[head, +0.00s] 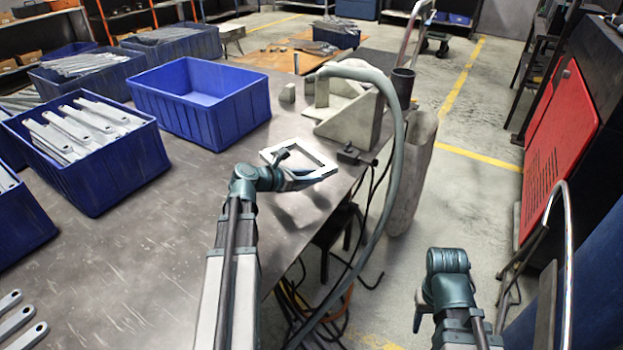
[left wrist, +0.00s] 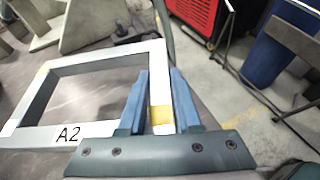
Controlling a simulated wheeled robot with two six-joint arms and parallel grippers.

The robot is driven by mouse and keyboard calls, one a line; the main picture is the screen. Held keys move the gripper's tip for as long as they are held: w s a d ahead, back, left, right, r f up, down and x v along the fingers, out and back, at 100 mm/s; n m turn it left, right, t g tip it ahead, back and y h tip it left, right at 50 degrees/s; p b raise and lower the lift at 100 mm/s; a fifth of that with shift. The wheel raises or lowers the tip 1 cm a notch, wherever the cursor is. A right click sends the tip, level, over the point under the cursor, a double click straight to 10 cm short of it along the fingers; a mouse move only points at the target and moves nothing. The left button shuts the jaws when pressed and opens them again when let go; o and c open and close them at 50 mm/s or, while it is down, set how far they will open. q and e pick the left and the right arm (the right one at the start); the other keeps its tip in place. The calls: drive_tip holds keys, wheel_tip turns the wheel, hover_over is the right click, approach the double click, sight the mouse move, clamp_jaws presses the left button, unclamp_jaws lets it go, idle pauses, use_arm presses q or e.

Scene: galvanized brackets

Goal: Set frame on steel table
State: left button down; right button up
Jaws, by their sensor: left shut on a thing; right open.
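The white rectangular frame (head: 318,154) is held above the steel table (head: 150,255), near its right edge. Its shadow lies on the tabletop below and looks separate from it. My left gripper (head: 292,176) is shut on one side bar of the frame. In the left wrist view, the blue fingers (left wrist: 160,90) straddle the bar of the frame (left wrist: 95,62) at a yellow patch, and "A2" is marked on another bar. My right gripper (head: 446,268) is open, right of the table over the floor; its fingertips are hard to make out.
An empty blue bin (head: 235,112) stands behind the frame. A blue bin of metal brackets (head: 100,175) stands at left. A grey fixture (head: 345,120) with a thick hose (head: 395,160) stands at the table's right corner. The table's middle is clear.

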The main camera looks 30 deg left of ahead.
sight(311, 202)
use_arm(q)
wheel_tip(311, 202, down, 7)
drive_tip(key=b, duration=0.6)
drive_tip(key=shift+r+b, duration=0.15)
drive_tip(key=shift+b, duration=0.25)
idle(0.3)
drive_tip(key=c, duration=0.5)
unclamp_jaws()
drive_tip(key=p+v, duration=0.5)
drive_tip(key=v, duration=0.8)
drive_tip(key=shift+s+a, duration=0.2)
drive_tip(key=shift+s, duration=0.15)
